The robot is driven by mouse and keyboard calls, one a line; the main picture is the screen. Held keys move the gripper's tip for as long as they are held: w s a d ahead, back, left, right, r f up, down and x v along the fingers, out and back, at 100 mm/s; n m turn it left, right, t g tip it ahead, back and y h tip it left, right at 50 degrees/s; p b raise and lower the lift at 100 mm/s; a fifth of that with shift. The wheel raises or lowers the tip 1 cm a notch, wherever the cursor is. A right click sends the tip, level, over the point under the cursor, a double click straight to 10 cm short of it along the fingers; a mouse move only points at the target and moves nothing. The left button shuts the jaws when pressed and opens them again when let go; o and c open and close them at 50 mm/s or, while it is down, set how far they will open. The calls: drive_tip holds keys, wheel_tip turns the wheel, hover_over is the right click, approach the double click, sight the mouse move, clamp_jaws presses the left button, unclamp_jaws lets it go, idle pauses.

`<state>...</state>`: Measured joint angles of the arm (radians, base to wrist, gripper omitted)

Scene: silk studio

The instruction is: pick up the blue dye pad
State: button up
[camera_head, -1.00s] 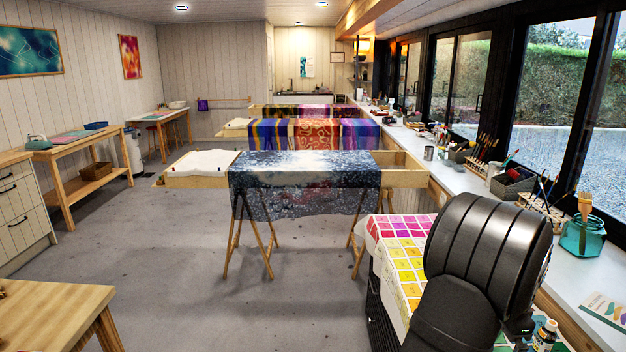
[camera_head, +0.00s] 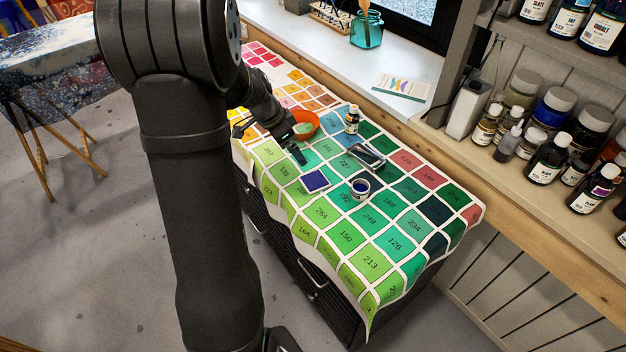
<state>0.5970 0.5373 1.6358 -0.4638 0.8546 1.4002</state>
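The blue dye pad (camera_head: 315,181) is a small flat dark-blue square with a pale border. It lies on the colour-chart cloth (camera_head: 264,213), left of a small round jar. My gripper (camera_head: 271,143) is over the cloth, up and to the left of the pad in the picture. Its fingers look spread apart with nothing between them. One dark fingertip shows just above the pad, apart from it. My arm hides part of the cloth's left side.
Near the pad are an open jar of dark blue (camera_head: 360,188), a dark glossy object (camera_head: 366,156), a small bottle (camera_head: 352,120) and an orange bowl (camera_head: 305,124). The windowsill (camera_head: 300,30) and crowded bottle shelves (camera_head: 470,150) lie behind and right. The cloth's front is clear.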

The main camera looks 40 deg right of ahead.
sight(314, 180)
drive_tip(key=x, duration=1.7)
drive_tip(key=shift+s+f, duration=0.1)
drive_tip(key=shift+f, duration=0.1)
drive_tip(key=c, duration=1.1)
drive_tip(key=shift+r, duration=0.1)
